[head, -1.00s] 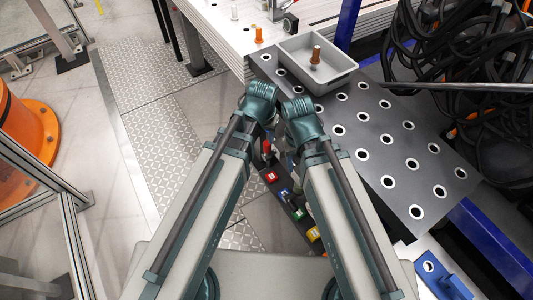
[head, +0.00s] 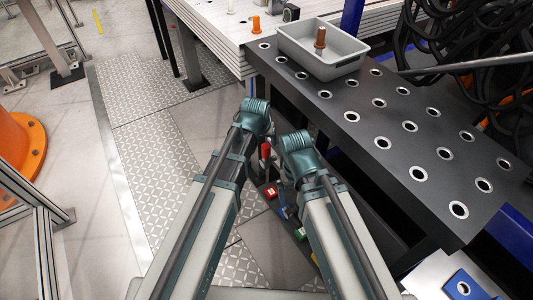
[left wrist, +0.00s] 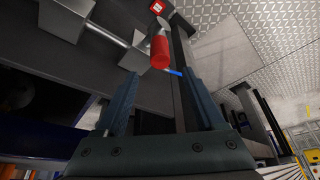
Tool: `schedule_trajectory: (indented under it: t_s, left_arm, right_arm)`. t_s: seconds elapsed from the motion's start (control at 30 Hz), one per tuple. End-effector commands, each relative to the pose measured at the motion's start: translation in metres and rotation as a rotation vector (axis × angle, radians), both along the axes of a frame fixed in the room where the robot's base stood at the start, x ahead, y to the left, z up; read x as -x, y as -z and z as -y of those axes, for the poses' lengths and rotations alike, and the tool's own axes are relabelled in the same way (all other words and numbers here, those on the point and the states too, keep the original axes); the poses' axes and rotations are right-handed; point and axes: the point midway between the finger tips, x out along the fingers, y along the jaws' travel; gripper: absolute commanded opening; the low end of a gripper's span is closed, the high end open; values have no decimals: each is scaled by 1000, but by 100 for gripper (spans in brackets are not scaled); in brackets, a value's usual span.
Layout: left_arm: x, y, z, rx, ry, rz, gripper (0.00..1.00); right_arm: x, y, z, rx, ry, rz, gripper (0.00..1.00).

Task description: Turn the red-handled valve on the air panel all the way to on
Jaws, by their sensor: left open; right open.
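The red valve handle (head: 266,151) shows in the head view just below the end of my left arm. In the left wrist view the red handle (left wrist: 159,52) sits beside a grey metal valve body (left wrist: 135,52) on a pipe. My left gripper (left wrist: 163,74) is open and empty; the handle is just beyond the gap between its fingertips, and I see no contact. The air panel (head: 300,233), with red, blue, green and yellow tags, is partly hidden by my right arm. My right gripper (head: 297,145) is lower right of the left one; its fingers are hidden.
A dark bench with ringed holes (head: 410,126) stands to the right of the panel. It bears a grey bin (head: 293,48) holding an orange-brown peg (head: 320,38). Black cables (head: 460,60) hang behind. The floor at left is open, with a tread-plate strip (head: 150,150).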

Motion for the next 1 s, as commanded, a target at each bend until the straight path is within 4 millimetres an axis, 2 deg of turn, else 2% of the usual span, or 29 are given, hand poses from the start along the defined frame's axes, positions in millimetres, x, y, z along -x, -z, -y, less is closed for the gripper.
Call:
schedule_trajectory:
  t_s: [0.03, 0.6, 0.8, 1.0]
  left_arm:
    - [-4, 12, 0, 0, 0, 0, 71]
    - [-35, 91, 6, 0, 0, -1, 71]
    - [-43, 106, 7, 0, 0, -1, 71]
    - [-44, 107, 7, 0, 0, -1, 71]
  right_arm:
    - [0, 12, 0, 0, 0, 0, 100]
    - [0, 91, 0, 0, 0, 0, 100]
    - [0, 106, 0, 0, 0, 0, 100]
    - [0, 107, 0, 0, 0, 0, 100]
